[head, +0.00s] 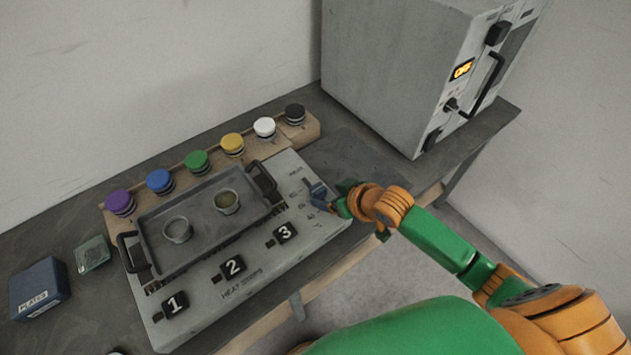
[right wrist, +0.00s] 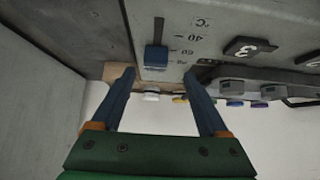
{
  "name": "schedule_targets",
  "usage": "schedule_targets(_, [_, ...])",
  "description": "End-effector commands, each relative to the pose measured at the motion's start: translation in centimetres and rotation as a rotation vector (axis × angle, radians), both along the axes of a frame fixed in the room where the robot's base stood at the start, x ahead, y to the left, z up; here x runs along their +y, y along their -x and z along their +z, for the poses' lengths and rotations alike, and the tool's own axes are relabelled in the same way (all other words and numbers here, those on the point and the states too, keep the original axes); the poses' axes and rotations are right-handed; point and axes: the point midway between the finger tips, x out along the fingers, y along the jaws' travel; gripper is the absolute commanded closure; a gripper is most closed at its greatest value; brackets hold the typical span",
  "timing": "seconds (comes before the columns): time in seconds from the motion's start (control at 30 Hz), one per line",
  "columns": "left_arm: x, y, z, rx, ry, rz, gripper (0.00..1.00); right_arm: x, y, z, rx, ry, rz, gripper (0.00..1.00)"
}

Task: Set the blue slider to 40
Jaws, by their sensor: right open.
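The blue slider (right wrist: 155,57) is a small block on a dark upright slot in the grey panel, seen in the right wrist view. Printed marks including 40 and 60 run beside it; its block sits near the 60 and the mark beyond it, not at the 40. My right gripper (right wrist: 160,76) is open, with the slider between and just beyond its fingertips, and no grip on it. In the head view the right gripper (head: 327,199) is at the panel's right end, where its blue fingers and the slider partly merge. My left gripper is not in view.
The heating panel (head: 215,285) carries switches numbered 1 to 3 and a dark tray (head: 200,240) with two cups. Several coloured-lid jars stand on a wooden rack (head: 312,128) behind. A grey oven (head: 375,75) stands at the back right; bare table lies before it.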

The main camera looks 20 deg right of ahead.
Motion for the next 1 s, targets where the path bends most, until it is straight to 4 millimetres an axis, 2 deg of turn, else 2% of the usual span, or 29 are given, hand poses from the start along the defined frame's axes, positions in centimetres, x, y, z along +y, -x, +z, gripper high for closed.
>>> schedule_targets(0.13, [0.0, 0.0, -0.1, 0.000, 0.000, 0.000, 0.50, -0.2, -1.8, -0.4, -0.019, -0.010, -0.009, 0.22])
schedule_targets(0.4, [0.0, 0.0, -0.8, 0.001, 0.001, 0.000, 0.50, 0.9, -4.8, -3.8, -0.017, -0.008, -0.006, 0.22])
schedule_targets(0.57, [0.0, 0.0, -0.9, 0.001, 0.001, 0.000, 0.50, 1.2, -5.5, -4.5, -0.017, -0.008, -0.006, 0.22])
schedule_targets(0.83, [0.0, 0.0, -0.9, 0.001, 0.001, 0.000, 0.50, 1.3, -5.6, -4.6, -0.018, -0.007, -0.005, 0.22])
schedule_targets(0.87, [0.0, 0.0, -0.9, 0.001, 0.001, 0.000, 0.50, 1.3, -5.6, -4.6, -0.018, -0.007, -0.005, 0.28])
schedule_targets(1.0, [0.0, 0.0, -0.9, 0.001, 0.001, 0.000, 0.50, 1.3, -5.6, -4.6, -0.018, -0.007, -0.005, 0.66])
